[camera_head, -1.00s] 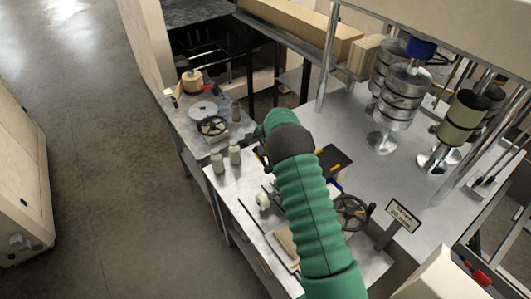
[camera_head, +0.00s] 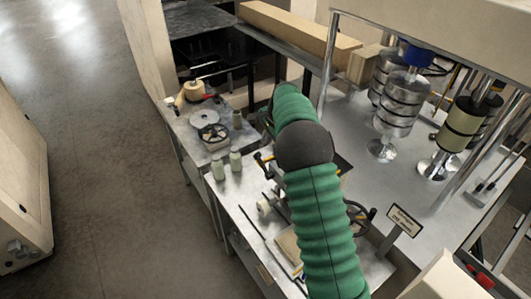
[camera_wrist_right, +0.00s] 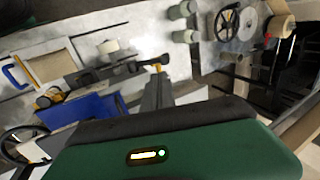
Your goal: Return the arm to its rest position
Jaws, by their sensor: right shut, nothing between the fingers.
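My right arm (camera_head: 322,220), green and ribbed with a dark joint, reaches over the metal bench (camera_head: 232,195) in the head view. Its joint hides part of the bench. My right gripper (camera_wrist_right: 152,68) shows in the wrist view as dark, narrow fingers, shut and empty above the bench. In the head view the hand is mostly hidden behind the arm. No object is held. My left gripper is not in view.
Two pale green bottles (camera_head: 236,160) stand at the bench's left edge. A handwheel (camera_head: 213,133) is behind them. Stacked metal rollers (camera_head: 402,100) stand at right, near a small sign (camera_head: 404,221). A blue part (camera_wrist_right: 85,115) lies close below the hand. Open floor lies left.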

